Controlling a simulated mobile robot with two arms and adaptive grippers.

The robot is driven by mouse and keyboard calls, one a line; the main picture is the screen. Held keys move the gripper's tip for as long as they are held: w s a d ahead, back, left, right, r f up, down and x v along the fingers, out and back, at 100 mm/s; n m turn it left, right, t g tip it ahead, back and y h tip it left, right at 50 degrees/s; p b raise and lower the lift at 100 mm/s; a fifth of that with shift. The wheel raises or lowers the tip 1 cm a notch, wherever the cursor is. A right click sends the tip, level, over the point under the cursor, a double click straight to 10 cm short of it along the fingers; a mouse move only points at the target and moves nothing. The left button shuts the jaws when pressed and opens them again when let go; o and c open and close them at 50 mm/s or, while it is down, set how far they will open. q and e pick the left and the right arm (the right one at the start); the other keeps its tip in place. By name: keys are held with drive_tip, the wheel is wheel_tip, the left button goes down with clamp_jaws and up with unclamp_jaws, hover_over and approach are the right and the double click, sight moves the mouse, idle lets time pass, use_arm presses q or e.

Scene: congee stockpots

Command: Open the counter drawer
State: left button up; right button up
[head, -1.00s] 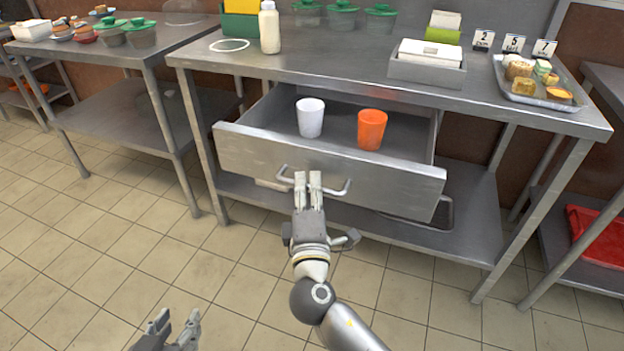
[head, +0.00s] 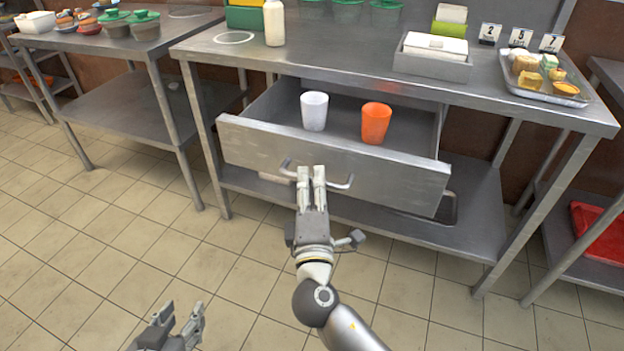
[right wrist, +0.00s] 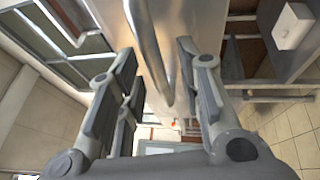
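The grey metal counter drawer (head: 330,165) is pulled out under the counter, with its inside showing. A white cup (head: 314,111) and an orange cup (head: 376,123) stand upright in it. My right gripper (head: 311,176) is at the middle of the bar handle (head: 341,184) on the drawer front. In the right wrist view the handle (right wrist: 148,45) runs between the spread fingers of my right gripper (right wrist: 160,85), with gaps beside it. My left gripper (head: 180,318) is open and empty above the floor at the lower left.
The counter (head: 330,62) bears a white bottle (head: 274,23), a grey box (head: 432,66) and a food tray (head: 546,88). A lower shelf (head: 475,215) lies beneath the drawer. Another table (head: 110,52) stands left, and a red tray (head: 603,236) lies right. Tiled floor is clear in front.

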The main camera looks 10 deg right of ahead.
drive_tip(key=v, duration=1)
drive_tip(key=shift+s, duration=0.3)
